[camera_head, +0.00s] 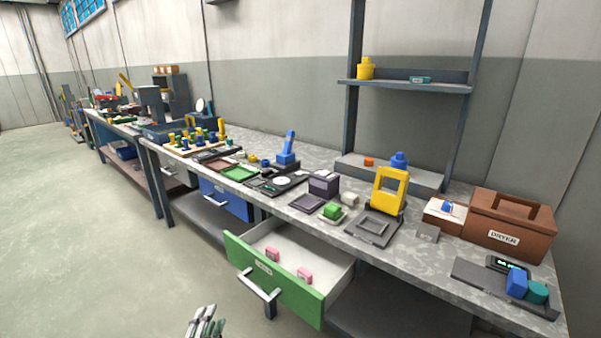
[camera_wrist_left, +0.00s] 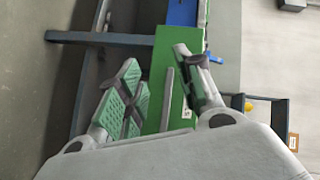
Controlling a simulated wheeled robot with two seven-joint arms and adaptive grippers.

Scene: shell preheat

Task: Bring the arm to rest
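My left gripper (camera_head: 205,322) shows at the bottom edge of the head view, below and to the left of the open drawer's handle (camera_head: 262,296), apart from it. In the left wrist view its two green-padded fingers (camera_wrist_left: 158,62) are spread with nothing held between them. Beyond them is the green drawer front (camera_wrist_left: 165,65), with a grey bar in line with the gap. Most of the left arm is out of view. My right gripper is not in either view.
The green drawer (camera_head: 290,283) stands pulled out, with two pink blocks (camera_head: 272,254) inside. The long workbench (camera_head: 465,292) is crowded with trays, a yellow frame (camera_head: 389,190) and a brown dryer box (camera_head: 508,225). The floor (camera_head: 90,250) at left is clear.

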